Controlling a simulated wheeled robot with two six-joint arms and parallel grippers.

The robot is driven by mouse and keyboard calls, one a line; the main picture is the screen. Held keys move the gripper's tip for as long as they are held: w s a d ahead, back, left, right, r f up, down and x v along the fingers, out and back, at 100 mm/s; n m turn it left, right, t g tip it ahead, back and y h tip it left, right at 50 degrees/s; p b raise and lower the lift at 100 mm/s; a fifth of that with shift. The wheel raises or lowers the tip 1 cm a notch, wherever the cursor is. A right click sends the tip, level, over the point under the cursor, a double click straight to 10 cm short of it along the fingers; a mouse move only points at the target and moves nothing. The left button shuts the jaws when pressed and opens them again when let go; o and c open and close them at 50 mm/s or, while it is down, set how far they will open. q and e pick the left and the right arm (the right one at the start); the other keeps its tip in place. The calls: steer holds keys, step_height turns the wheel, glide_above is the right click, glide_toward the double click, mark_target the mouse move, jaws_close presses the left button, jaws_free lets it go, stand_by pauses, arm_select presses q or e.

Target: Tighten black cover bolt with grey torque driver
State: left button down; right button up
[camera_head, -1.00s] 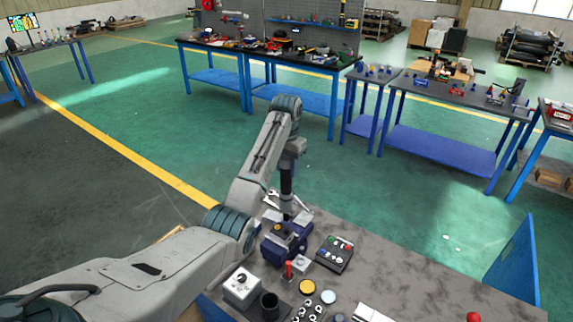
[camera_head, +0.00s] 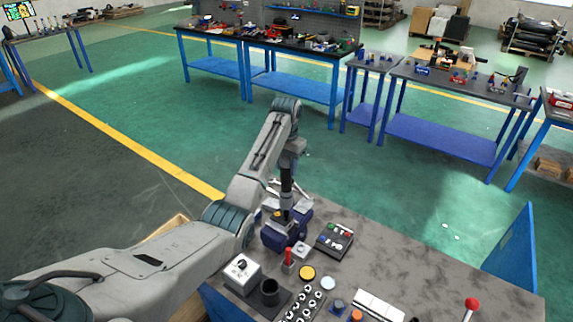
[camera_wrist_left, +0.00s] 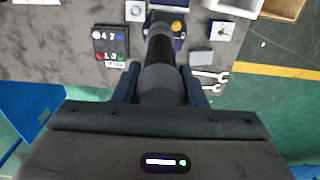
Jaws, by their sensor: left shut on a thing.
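My left gripper (camera_wrist_left: 160,84) is shut on the torque driver (camera_wrist_left: 162,82), a dark grey cylinder between its fingers. In the head view the driver (camera_head: 286,190) hangs about upright above a dark blue fixture (camera_head: 283,234) on the bench. In the wrist view the driver's far end reaches over this fixture (camera_wrist_left: 180,42), beside a round yellow-orange part (camera_wrist_left: 178,27). The driver hides part of the fixture. I cannot make out the black cover or its bolt, nor whether the tip touches. My right gripper is not in view.
The grey bench (camera_head: 400,255) also holds a button box (camera_head: 334,240), a white dial box (camera_head: 242,273), a red-handled lever (camera_head: 288,258), and spanners (camera_wrist_left: 209,82). A blue panel (camera_head: 512,255) stands at its right. The bench's middle right is clear.

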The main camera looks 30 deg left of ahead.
mark_target(286, 157)
arm_select(q)
steer(key=shift+r+m+p, duration=0.15)
steer(key=shift+m+p, duration=0.3)
steer(key=shift+m, duration=0.05)
steer(key=shift+m, duration=0.3)
steer(key=shift+f, duration=1.1)
stand_by(4.3)
steer(key=shift+r, duration=2.6)
steer(key=shift+s+f, duration=0.1)
